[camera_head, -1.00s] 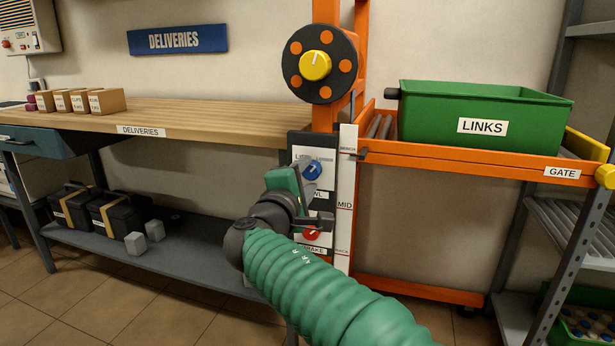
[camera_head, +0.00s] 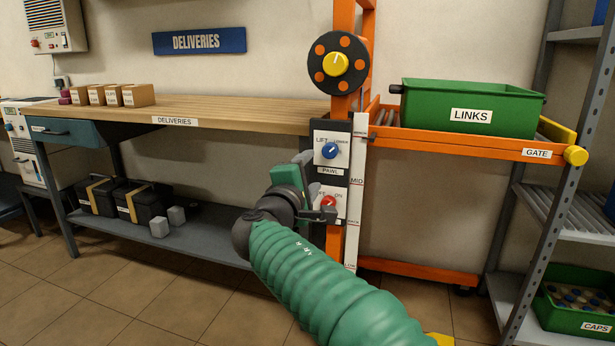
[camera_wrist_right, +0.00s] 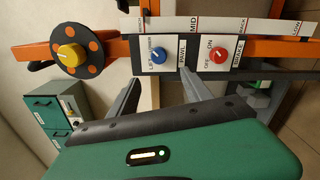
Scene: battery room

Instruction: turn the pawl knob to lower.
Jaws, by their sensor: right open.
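The blue pawl knob (camera_head: 330,151) sits on a white plate marked LIFT and LOWER, above the word PAWL. Its white mark seems to point up and right, toward LOWER. It also shows in the right wrist view (camera_wrist_right: 159,56), uncovered. My right gripper (camera_head: 318,202) is open and empty, below the pawl knob and in front of the brake plate. In the right wrist view its two fingers (camera_wrist_right: 160,88) stand apart, with neither touching the blue knob. My left gripper is not in view.
The red brake knob (camera_head: 328,201) is right beside my fingers. A white scale strip (camera_head: 355,195) runs along the panel's right. Above is a black wheel with a yellow hub (camera_head: 336,64). The deliveries bench (camera_head: 230,110) is left; a green LINKS bin (camera_head: 420,110) is right.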

